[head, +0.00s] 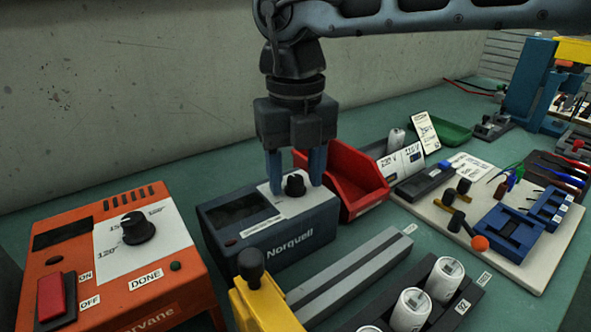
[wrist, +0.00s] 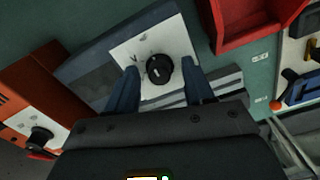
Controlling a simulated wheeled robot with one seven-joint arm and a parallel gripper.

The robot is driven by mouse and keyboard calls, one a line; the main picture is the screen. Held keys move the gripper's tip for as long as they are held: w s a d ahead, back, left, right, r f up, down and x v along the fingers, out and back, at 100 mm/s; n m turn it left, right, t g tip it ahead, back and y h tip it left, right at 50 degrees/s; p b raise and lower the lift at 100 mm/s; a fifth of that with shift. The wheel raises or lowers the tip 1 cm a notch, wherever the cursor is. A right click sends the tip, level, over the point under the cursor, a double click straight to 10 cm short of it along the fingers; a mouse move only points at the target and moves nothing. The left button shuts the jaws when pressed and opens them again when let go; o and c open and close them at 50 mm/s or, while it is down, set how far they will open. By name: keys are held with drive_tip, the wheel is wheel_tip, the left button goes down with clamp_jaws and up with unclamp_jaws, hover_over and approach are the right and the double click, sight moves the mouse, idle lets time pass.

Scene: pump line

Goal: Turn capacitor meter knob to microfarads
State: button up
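The capacitor meter (head: 270,222) is a dark blue-grey box marked "Norquell", with a dark display and a white dial plate on top. Its black knob (head: 295,185) also shows in the wrist view (wrist: 159,69), with a white pointer line on it. My gripper (head: 296,172) points down over the meter. Its two blue fingers stand one on each side of the knob, with a gap to it on both sides in the wrist view. The gripper is open and holds nothing. The dial markings are too small to read fully.
An orange unit (head: 110,260) with a black knob and red switch stands to the left. A red bin (head: 345,180) is close behind the meter on the right. A yellow block with a black ball handle (head: 252,275) and grey rails (head: 350,275) lie in front.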

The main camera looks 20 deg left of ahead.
sight(296, 178)
drive_tip(key=shift+r+p, duration=0.45)
drive_tip(key=shift+r, duration=3.45)
